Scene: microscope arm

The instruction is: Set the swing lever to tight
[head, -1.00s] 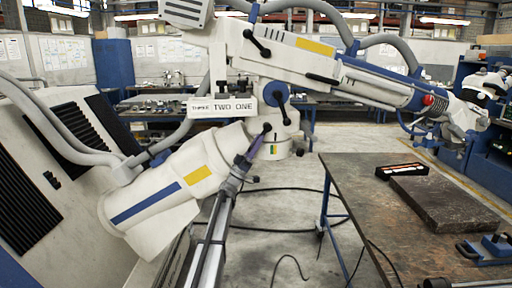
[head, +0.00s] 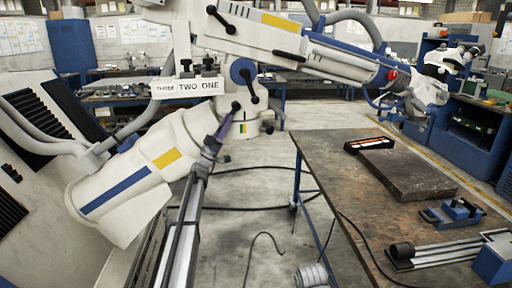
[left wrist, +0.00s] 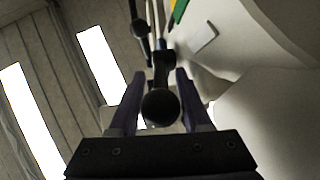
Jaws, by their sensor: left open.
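The microscope arm (head: 345,61) is white and blue and crosses the head view. A black ball-ended lever (head: 236,106) sits at its lower joint, beside a green and yellow label (head: 242,129). I take this as the swing lever; its name is not readable. My left gripper (head: 222,126) reaches up to it from below. In the left wrist view the black ball knob (left wrist: 160,107) lies between the two purple fingers of my open left gripper (left wrist: 160,98). I cannot tell whether either finger touches it. My right gripper is not in view.
A sign reads THREE TWO ONE (head: 186,88). A workbench (head: 330,165) with a dark slab (head: 405,176) stands right. Cables lie on the floor.

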